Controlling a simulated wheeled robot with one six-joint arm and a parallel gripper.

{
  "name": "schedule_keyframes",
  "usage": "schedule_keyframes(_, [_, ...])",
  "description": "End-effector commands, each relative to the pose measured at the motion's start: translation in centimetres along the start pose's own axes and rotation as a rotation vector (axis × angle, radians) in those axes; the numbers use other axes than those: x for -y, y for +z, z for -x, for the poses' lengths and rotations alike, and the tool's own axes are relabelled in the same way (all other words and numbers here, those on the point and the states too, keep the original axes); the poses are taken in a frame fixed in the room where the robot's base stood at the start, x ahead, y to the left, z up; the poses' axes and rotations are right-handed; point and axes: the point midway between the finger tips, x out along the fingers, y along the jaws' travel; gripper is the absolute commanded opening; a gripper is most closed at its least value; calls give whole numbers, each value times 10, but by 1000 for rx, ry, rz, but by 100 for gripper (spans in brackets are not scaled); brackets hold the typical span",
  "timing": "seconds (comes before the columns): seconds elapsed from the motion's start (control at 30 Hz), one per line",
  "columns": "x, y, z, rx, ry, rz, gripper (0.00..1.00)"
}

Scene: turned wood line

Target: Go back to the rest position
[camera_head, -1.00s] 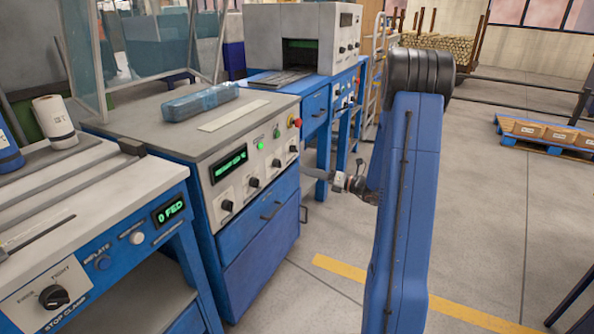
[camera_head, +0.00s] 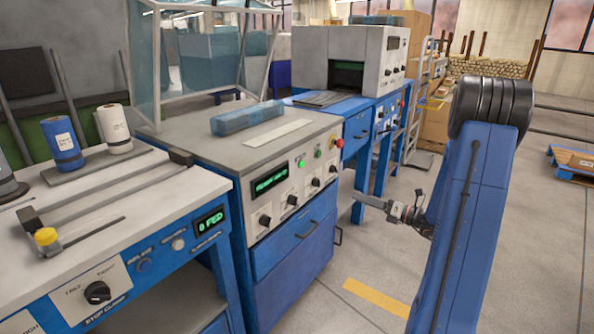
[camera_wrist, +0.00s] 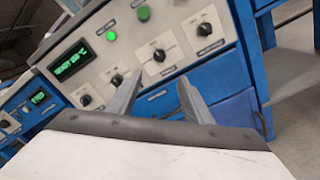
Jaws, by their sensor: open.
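My gripper shows in the wrist view (camera_wrist: 158,98) with its two grey fingers apart and nothing between them. Beyond the fingers is the front panel of the grey-topped blue cabinet, with knobs, a green button and a green display. In the head view my blue arm stands at the right, and its wrist end (camera_head: 375,203) reaches left toward the cabinet (camera_head: 290,262). The fingertips are too small to make out clearly there. I cannot tell the exact gap to the cabinet.
A bench (camera_head: 150,240) with a "0 FED" display is at the left, with a blue roll (camera_head: 64,145) and a white roll (camera_head: 113,128). A blue translucent box (camera_head: 246,117) lies on the cabinet. A grey machine (camera_head: 350,58) stands behind. Floor (camera_head: 400,262) is clear around a yellow stripe (camera_head: 376,297).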

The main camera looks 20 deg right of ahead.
Motion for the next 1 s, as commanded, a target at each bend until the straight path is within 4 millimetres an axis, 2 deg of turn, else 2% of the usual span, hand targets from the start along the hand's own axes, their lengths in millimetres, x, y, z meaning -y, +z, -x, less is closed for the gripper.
schedule_keyframes(0.17, [-9,-2,-4,-20,11,21,46])
schedule_keyframes(0.27, [-33,-8,-14,-77,42,82,46])
schedule_keyframes(0.47, [-112,-40,-38,-273,153,307,46])
schedule_keyframes(0.63, [-175,-72,-43,-436,263,524,46])
schedule_keyframes(0.8, [-229,-105,-36,-586,379,751,46])
schedule_keyframes(1.0, [-280,-140,-16,-746,526,1030,46])
